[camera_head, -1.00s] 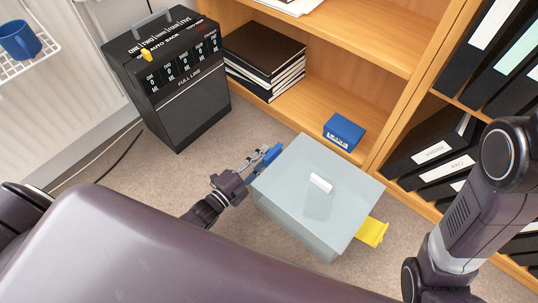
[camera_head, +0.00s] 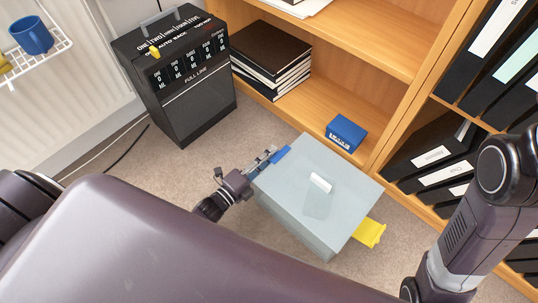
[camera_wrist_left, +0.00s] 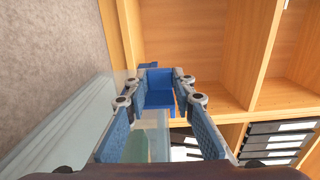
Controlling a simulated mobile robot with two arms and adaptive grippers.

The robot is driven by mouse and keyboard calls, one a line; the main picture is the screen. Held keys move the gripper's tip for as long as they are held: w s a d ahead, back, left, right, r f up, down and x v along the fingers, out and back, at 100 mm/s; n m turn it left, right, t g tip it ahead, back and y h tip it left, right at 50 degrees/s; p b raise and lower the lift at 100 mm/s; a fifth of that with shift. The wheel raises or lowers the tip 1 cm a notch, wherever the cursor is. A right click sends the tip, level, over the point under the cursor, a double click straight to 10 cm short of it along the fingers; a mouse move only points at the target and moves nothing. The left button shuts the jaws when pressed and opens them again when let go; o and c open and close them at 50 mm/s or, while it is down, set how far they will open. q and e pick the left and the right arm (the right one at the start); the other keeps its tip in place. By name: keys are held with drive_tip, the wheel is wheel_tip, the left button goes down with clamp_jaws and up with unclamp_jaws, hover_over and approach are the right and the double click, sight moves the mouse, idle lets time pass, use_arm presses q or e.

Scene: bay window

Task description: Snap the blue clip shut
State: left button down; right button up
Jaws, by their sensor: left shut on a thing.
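A box with a pale, translucent grey lid (camera_head: 295,190) stands on the carpet. The blue clip (camera_head: 281,155) is at the lid's upper left edge and looks roughly level with it. My left gripper (camera_head: 266,161) is at the clip and shut on it. Its fingers hide part of the clip. In the left wrist view the gripper's fingers (camera_wrist_left: 163,82) show with blue shapes between and beyond their tips; I cannot tell clearly which is the clip. A yellow clip (camera_head: 369,233) sticks outward from the box's opposite side. My right gripper is out of view.
A wooden bookcase (camera_head: 385,130) stands behind the box, with a small blue box (camera_head: 346,132) and dark books (camera_head: 270,55) on its lower shelf. A black machine (camera_head: 190,85) stands at the back left. Carpet is free between it and the box.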

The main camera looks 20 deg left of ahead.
use_arm(q)
drive_tip(key=shift+f, duration=0.1)
drive_tip(key=c, duration=1.6)
unclamp_jaws()
drive_tip(key=shift+s, duration=0.15)
drive_tip(key=v, duration=1.1)
drive_tip(key=shift+s+a, duration=0.15)
drive_tip(key=shift+s, duration=0.25)
drive_tip(key=shift+s, duration=0.1)
